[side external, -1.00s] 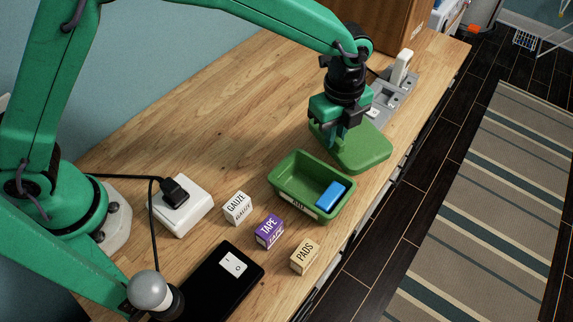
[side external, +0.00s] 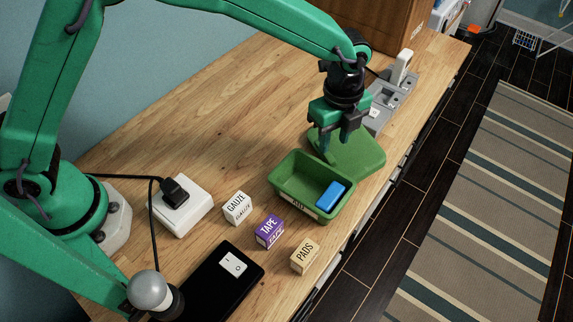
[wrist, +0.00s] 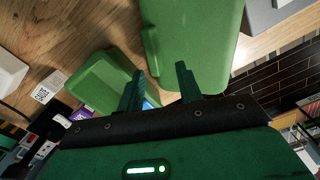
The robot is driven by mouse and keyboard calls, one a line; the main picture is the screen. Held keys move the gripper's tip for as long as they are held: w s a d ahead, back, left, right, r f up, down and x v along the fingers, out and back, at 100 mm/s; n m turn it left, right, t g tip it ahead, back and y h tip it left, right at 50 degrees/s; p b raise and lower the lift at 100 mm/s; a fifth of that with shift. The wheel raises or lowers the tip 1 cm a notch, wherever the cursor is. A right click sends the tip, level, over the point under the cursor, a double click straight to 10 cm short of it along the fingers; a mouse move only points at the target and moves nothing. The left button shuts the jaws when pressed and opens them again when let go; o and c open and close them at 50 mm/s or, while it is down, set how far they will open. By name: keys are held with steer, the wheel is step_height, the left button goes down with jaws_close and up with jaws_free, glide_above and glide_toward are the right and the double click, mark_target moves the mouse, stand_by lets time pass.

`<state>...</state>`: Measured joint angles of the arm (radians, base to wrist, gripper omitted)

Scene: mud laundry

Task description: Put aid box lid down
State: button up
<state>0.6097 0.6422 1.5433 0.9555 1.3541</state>
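The green aid box lid (side external: 362,154) lies on the wooden counter just behind the box, close to its far edge. I cannot tell whether they touch. The lid also shows in the wrist view (wrist: 198,40), top centre. The open green aid box (side external: 285,182) holds a blue item (side external: 331,195); its inside is partly hidden in the wrist view (wrist: 95,78). My gripper (side external: 337,143) is above the lid's left end, near the box's far rim. In the wrist view its two fingers (wrist: 159,85) stand apart with nothing held between them.
White gauze (side external: 237,208), purple tape (side external: 269,232) and tan pads (side external: 305,256) boxes stand in front of the aid box. A grey tray (side external: 388,105) is behind the lid.

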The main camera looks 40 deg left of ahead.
step_height(320, 180, up, 13)
stand_by(0.8)
steer(key=shift+r, duration=0.1)
stand_by(0.4)
steer(key=s+a+r+n+t, duration=0.1)
steer(key=s+a+r+n, duration=0.15)
steer(key=a, duration=0.35)
steer(key=s+a+r+n+t, duration=0.1)
steer(key=s+a+r+n, duration=0.1)
steer(key=a+r+n, duration=0.3)
steer(key=s+a+r+n, duration=0.1)
steer(key=s+a+n, duration=0.15)
steer(key=a, duration=0.45)
steer(key=s+a+f+n+t, duration=0.3)
steer(key=s+a+f+n, duration=0.1)
steer(key=s+a+n, duration=0.8)
steer(key=shift+s+t, duration=0.3)
steer(key=shift+s, duration=0.4)
